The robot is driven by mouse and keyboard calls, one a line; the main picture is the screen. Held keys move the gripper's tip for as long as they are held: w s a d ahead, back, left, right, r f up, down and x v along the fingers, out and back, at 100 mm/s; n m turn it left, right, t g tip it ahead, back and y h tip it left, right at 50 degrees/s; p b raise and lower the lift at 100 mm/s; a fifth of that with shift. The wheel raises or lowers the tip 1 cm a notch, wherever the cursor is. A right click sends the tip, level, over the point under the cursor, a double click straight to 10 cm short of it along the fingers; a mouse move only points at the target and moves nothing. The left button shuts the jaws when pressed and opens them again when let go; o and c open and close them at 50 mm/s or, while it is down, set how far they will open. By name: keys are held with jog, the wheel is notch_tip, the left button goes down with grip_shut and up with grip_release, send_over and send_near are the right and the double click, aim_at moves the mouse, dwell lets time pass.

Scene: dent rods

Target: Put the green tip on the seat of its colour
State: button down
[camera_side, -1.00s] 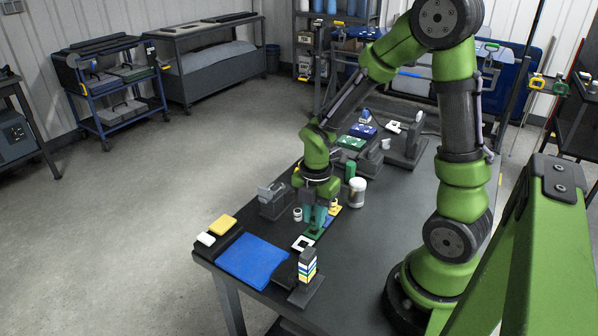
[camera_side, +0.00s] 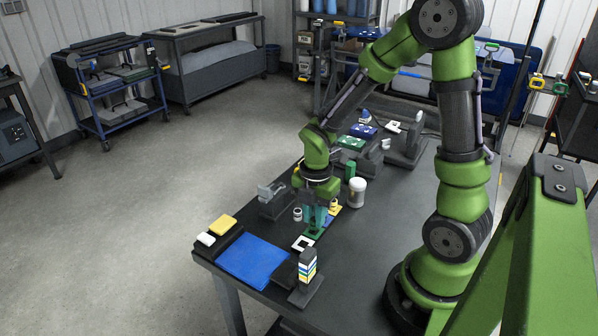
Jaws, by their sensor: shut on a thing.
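My gripper (camera_side: 315,226) points down with teal fingers, low over the row of coloured seats. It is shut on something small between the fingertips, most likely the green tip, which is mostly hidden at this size. The green seat (camera_side: 313,235) lies right under the fingertips. I cannot tell whether the held piece touches the seat. A white square seat (camera_side: 303,243) lies in front of it, and a yellow seat (camera_side: 335,210) behind it. A blue seat between green and yellow is partly covered by the fingers.
A white jar (camera_side: 357,193) and a green block (camera_side: 350,171) stand behind the gripper. A grey fixture (camera_side: 272,199) stands to its left. A blue mat (camera_side: 252,260) and a striped stack (camera_side: 307,266) are in front. The right side of the dark table (camera_side: 395,215) is clear.

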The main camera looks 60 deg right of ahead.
jog(key=shift+f, duration=0.55)
dwell(0.4)
jog(key=c, duration=0.8)
grip_release()
jog(key=shift+r, duration=3.5)
